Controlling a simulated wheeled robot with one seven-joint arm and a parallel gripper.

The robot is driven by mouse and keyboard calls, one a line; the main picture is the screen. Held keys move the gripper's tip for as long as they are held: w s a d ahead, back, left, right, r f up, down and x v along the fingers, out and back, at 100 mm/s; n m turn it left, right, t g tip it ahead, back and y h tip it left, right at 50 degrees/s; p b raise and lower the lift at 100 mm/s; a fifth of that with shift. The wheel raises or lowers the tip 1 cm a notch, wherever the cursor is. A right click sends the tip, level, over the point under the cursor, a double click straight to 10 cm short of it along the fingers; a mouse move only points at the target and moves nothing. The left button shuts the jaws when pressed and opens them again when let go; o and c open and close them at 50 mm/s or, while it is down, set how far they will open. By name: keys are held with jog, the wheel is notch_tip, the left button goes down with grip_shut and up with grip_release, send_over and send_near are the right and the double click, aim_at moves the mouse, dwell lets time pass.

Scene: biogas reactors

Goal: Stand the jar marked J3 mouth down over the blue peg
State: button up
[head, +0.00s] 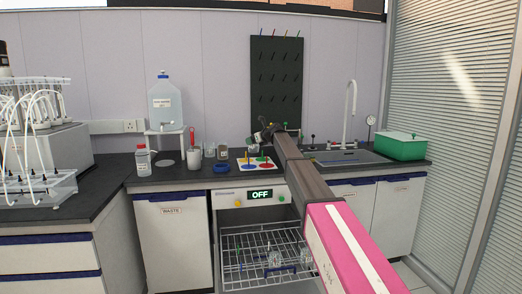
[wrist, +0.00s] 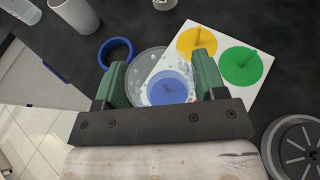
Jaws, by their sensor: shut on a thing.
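My gripper (wrist: 165,82) is shut on a clear glass jar (wrist: 148,62), which sits between its green fingers with droplets on its wall. No J3 mark is readable on it. The blue disc with its blue peg (wrist: 170,88) shows through or just past the glass, between the fingers. I cannot tell whether the jar is around the peg or above it. The white board (wrist: 212,22) also bears a yellow disc with a peg (wrist: 197,43) and a green disc with a peg (wrist: 240,66). In the head view my gripper (head: 262,140) is over the board (head: 241,153), small and partly hidden.
A blue ring (wrist: 115,50) and a grey-white cup (wrist: 76,14) stand left of the board. A grey slotted round thing (wrist: 294,148) is at right. Below the counter, a washer rack (head: 245,240) is pulled out with jars on it. A sink (head: 345,157) is at right.

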jog(key=shift+w+a+f, duration=0.2)
jog(key=shift+a+f, duration=0.3)
jog(key=shift+f, duration=0.95)
jog(key=shift+w+a+f, duration=0.15)
jog(key=shift+a+f, duration=0.35)
jog(key=shift+f, duration=1)
jog(key=shift+w+a+f, duration=0.2)
jog(key=shift+a+f, duration=0.3)
jog(key=shift+f, duration=0.95)
jog(key=o, duration=1)
jog(key=shift+o, duration=0.2)
jog(key=v, duration=1.1)
